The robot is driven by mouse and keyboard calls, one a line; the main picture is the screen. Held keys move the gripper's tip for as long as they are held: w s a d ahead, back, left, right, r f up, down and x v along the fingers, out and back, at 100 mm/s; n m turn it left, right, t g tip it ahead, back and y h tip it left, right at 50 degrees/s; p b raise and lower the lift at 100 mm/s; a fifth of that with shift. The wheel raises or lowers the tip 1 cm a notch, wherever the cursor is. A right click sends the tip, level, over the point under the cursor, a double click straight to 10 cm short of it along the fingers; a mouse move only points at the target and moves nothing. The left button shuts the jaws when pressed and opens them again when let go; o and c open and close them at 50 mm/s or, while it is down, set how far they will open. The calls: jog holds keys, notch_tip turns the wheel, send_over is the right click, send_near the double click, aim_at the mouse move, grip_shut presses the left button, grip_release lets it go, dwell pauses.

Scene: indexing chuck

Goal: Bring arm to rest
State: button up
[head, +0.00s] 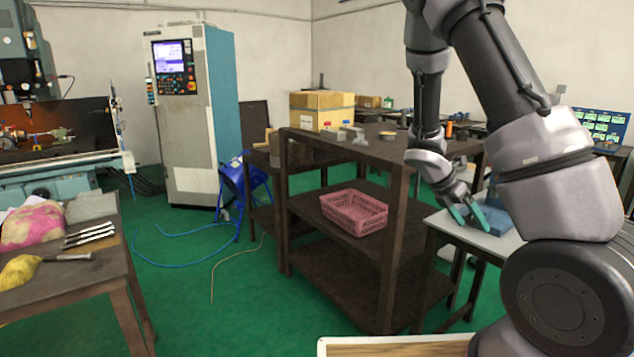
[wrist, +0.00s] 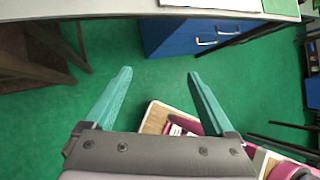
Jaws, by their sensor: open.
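My arm reaches down on the right side of the head view. My gripper (head: 465,212) hangs by the edge of a light grey table (head: 480,238), with teal fingers. In the wrist view my gripper (wrist: 160,85) is open, its two teal fingers wide apart with nothing between them but green floor. The near edge of a pale tabletop (wrist: 60,9) shows along the top of the wrist view. Part of the table is hidden behind my arm in the head view.
A dark shelf rack (head: 390,230) with a pink basket (head: 354,212) stands left of my gripper. A blue drawer cabinet (wrist: 180,38) shows under the tabletop. A dark workbench (head: 90,270) is at the left.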

jog(key=s+a+r+m+t+y, duration=0.2)
jog(key=s+a+r+m, duration=0.3)
jog(key=r+m, duration=0.4)
jog(key=s+a+r+m+t+y, duration=0.3)
jog(key=s+a+r+m+y, duration=0.1)
jog(key=r+m, duration=0.5)
jog(key=s+a+r+m+t+y, duration=0.2)
jog(key=s+a+r+m, duration=0.3)
jog(key=s+r+m, duration=0.3)
notch_tip(320, 180, up, 3)
jog(key=shift+s+a+f+m+t+y, duration=0.25)
jog(key=shift+a+m+y, duration=0.2)
jog(key=shift+y, duration=0.45)
